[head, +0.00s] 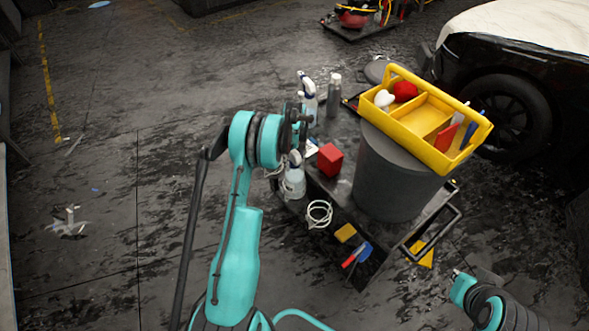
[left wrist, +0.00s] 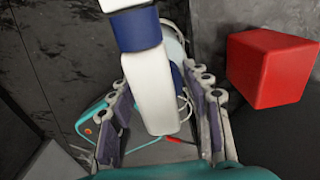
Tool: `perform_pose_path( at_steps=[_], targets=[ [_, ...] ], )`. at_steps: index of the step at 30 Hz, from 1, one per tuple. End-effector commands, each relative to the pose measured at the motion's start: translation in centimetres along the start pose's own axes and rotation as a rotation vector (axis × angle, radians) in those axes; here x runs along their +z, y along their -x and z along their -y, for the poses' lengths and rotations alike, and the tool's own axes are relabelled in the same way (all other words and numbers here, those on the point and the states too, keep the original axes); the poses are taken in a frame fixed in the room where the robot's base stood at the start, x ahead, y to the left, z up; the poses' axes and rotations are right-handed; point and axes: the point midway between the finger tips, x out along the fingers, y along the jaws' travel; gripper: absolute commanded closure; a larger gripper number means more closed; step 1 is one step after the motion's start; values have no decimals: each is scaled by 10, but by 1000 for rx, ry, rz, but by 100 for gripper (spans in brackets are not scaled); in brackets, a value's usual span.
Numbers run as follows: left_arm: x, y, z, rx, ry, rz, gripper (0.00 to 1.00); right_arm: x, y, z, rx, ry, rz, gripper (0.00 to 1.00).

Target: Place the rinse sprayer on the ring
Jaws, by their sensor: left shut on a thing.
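A red block (head: 330,159) sits close to my left gripper, also in the left wrist view (left wrist: 272,68). A yellow caddy (head: 418,128) rests on a grey bin (head: 388,185).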

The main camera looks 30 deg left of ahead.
Motion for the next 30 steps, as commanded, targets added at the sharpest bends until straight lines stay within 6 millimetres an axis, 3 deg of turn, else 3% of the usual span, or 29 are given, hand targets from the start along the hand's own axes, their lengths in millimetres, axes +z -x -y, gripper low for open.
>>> perform_pose_path(
  at_steps=[7,18,19,20,21,30],
  targets=[
    [0,-34,0,0,0,0,100,8,-10,0,0,0,0,100],
    [0,-38,0,0,0,0,100,9,-12,0,0,0,0,100],
    [0,-38,0,0,0,0,43,8,-12,0,0,0,0,100],
    [0,-38,0,0,0,0,36,8,-11,0,0,0,0,100],
    [0,-37,0,0,0,0,30,8,-11,0,0,0,0,100],
    [0,-36,0,0,0,0,30,8,-11,0,0,0,0,100]
  ],
)
